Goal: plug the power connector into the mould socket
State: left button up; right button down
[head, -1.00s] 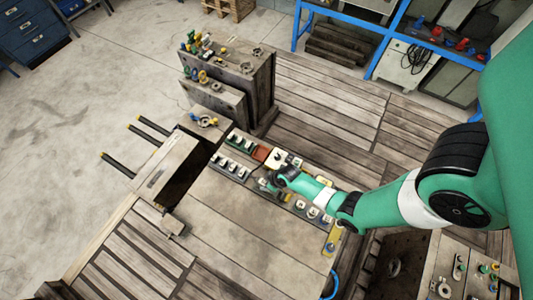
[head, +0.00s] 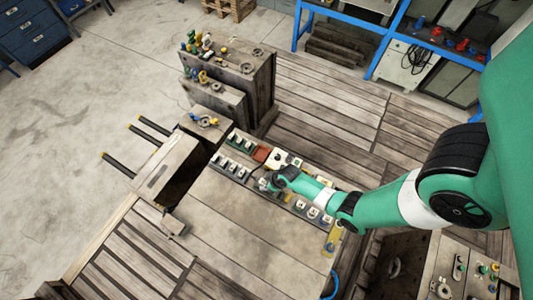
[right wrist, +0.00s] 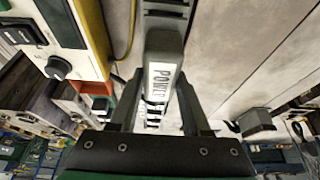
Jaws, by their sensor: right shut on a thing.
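My right gripper (head: 262,184) is low over a strip of small connectors and sockets along the far edge of the large flat steel block (head: 250,225). In the right wrist view its two fingers (right wrist: 157,92) are shut on a grey power connector (right wrist: 160,45) with a white label that reads in part "POWE". A dark slotted piece (right wrist: 166,12) lies just past the connector's far end. I cannot tell whether the two touch. The mould socket cannot be made out for certain; the arm and connector hide part of the strip. My left gripper is not in view.
A light box with a dark knob (right wrist: 59,67) stands close on the left in the wrist view, with a yellow cable (right wrist: 128,35) beside it. Upright mould plates (head: 240,85) stand at the back. The block's top is clear.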

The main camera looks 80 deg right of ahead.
jog(key=shift+f, duration=0.1)
jog(key=shift+f+b, duration=0.4)
jog(key=shift+b, duration=0.05)
jog(key=shift+f+b, duration=0.3)
jog(key=shift+f, duration=0.05)
dwell(0.3)
grip_release()
dwell(0.6)
notch_tip(320, 180, up, 8)
jog(key=p, duration=0.7)
jog(key=shift+f, duration=0.15)
